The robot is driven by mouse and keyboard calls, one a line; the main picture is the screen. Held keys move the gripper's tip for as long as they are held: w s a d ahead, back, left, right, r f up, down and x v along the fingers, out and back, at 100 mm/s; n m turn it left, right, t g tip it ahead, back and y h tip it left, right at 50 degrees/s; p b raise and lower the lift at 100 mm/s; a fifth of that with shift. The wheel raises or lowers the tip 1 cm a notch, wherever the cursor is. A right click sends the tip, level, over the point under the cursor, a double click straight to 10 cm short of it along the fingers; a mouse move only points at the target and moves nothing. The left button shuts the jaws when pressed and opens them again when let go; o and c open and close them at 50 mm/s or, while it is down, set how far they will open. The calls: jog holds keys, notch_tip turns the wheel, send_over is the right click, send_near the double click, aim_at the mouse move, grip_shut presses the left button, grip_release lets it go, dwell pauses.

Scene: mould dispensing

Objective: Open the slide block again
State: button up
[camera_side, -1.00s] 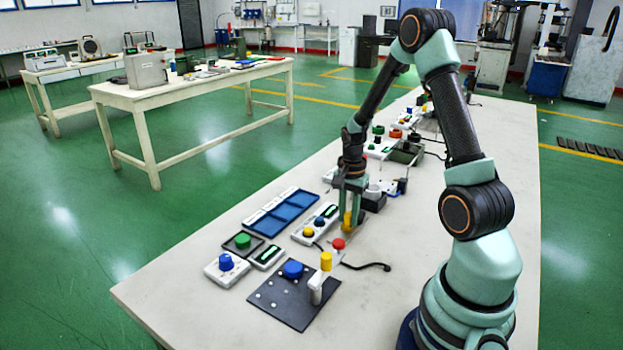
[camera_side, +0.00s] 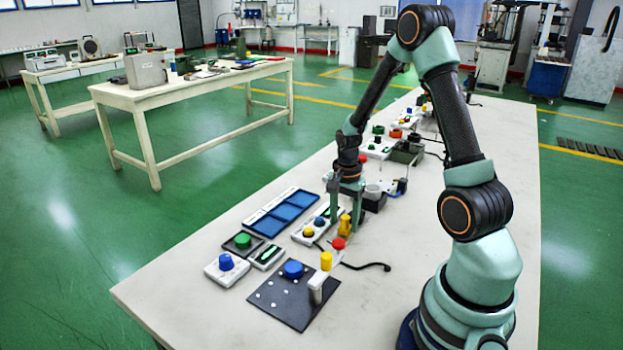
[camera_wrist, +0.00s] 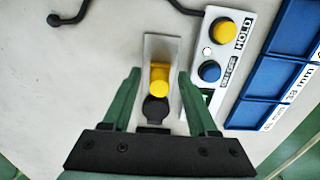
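A yellow block (camera_wrist: 159,78), which looks like the slide block, stands on a narrow light-grey plate (camera_wrist: 161,44) in the wrist view. A round dark part (camera_wrist: 155,109) sits at its near end. The yellow block also shows in the side view (camera_side: 345,225), partly behind a finger. My gripper (camera_wrist: 159,73) is open, with one green finger on each side of the yellow block. Bare gaps show between both fingers and the block. In the side view my gripper (camera_side: 345,222) points down, its fingers low over the table.
A white button box (camera_wrist: 225,55) with yellow and blue buttons is close to the right finger. A blue compartment tray (camera_wrist: 262,85) lies beyond it. A black cable (camera_side: 365,266), a red knob (camera_side: 338,243) and a dark plate (camera_side: 285,313) are nearer the side camera.

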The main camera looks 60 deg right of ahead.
aim_at(344, 218)
notch_tip(344, 218, up, 12)
dwell(0.7)
jog(key=shift+r, duration=0.1)
jog(key=s+a+r+n+t, duration=0.1)
jog(key=a+r+n+t, duration=0.1)
jog(key=a+r+n, duration=0.3)
jog(key=s+a+r+n+t, duration=0.2)
jog(key=a+r+n, duration=0.3)
jog(key=a+n, duration=0.8)
jog(key=shift+a+t, duration=0.8)
jog(key=shift+a, duration=0.3)
